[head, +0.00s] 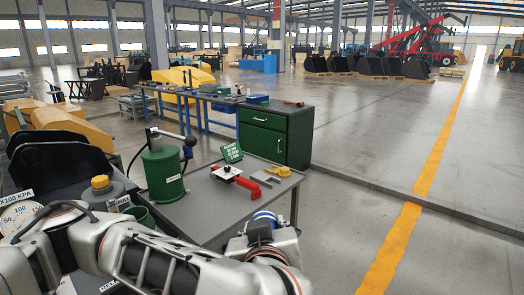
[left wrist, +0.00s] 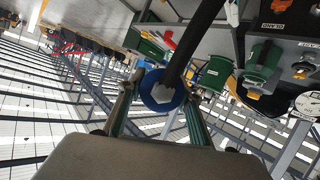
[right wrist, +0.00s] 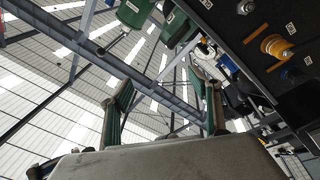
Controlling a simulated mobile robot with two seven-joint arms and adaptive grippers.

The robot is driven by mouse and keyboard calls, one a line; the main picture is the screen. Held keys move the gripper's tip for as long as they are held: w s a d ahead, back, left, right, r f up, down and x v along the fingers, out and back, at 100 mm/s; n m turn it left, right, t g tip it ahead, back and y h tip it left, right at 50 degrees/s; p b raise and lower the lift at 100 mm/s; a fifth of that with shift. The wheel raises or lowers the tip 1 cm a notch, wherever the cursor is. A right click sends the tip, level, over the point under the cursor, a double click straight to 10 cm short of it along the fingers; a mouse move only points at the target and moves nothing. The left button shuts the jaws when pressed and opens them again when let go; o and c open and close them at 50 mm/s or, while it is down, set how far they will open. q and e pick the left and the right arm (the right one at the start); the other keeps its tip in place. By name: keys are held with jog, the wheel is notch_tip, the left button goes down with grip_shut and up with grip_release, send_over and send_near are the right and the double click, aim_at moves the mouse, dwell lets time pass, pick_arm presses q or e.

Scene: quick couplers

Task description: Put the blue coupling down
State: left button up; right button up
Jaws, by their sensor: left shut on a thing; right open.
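The blue coupling (left wrist: 161,97) is round and blue with a pale face, held between the green-padded fingers of my left gripper (left wrist: 162,84) in the left wrist view. A thick black hose (left wrist: 195,40) runs up from it, across the right finger side. In the head view my left arm crosses the bottom of the picture, and I cannot make out its fingers there. My right gripper (right wrist: 163,78) is open in the right wrist view, with nothing between its fingers. It is not visible in the head view.
A grey table (head: 207,208) carries a green canister (head: 162,172), a red-handled device (head: 241,186), a small green sign (head: 231,152) and a yellow part (head: 279,171). A green cabinet (head: 288,140) stands behind. A pressure gauge (head: 18,216) and a yellow-capped fitting (head: 101,187) are at left. Floor at right is clear.

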jog(key=s+a+r+n+g+y, duration=0.15)
jog(key=a+r+n+g, duration=0.25)
jog(key=a+n+g, duration=0.45)
jog(key=s+a+r+n+g+y, duration=0.1)
jog(key=a+r+n+g+y, duration=0.25)
jog(key=n, duration=0.75)
jog(key=w+d+f+n+g+h, duration=0.1)
jog(key=w+d+n+g+h, duration=0.2)
jog(key=w+d+n+h, duration=0.4)
jog(key=n+t+h, duration=0.2)
jog(key=n+h, duration=0.7)
jog(key=h, duration=0.4)
send_near(262, 212)
jog(key=f, duration=0.2)
jog(key=s+f, duration=0.1)
jog(key=f, duration=0.2)
jog(key=s+f, duration=0.1)
jog(key=f, duration=0.2)
jog(key=shift+a+f, duration=0.15)
jog(key=shift+f, duration=0.05)
